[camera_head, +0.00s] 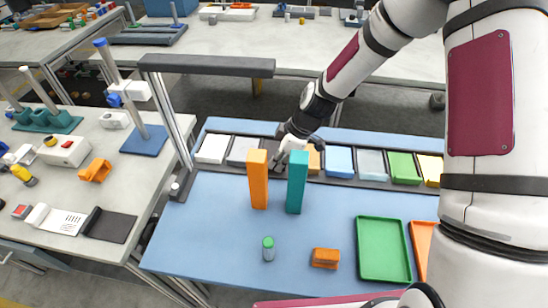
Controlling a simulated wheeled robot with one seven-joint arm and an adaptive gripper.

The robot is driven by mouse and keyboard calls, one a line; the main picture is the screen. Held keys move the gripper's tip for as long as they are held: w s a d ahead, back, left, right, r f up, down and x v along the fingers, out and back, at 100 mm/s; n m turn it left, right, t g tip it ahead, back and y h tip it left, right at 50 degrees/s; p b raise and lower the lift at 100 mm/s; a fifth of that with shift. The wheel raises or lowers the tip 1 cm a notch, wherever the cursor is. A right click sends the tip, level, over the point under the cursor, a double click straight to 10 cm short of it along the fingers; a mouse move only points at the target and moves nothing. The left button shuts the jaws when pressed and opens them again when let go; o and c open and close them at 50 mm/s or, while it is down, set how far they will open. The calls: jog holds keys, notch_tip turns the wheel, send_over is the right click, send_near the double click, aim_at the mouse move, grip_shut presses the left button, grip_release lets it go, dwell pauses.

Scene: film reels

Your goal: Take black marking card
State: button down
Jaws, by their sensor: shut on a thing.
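A row of coloured cards lies in a grey rack along the far side of the blue table. My gripper (292,143) reaches down from the upper right to this row, behind the teal block. A dark patch (270,144) between the light grey card and the orange card looks like the black marking card. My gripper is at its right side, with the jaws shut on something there. The fingertips and what they hold are small and partly hidden by the blocks, so the grip does not show clearly.
An orange upright block (258,180) and a teal upright block (297,183) stand close in front of my gripper. A grey-green cylinder (268,249), an orange block (326,258) and a green tray (383,249) are nearer. A grey overhead bar (207,66) is at the left. The table's left front is clear.

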notch_tip(320, 180, up, 10)
dwell(0.6)
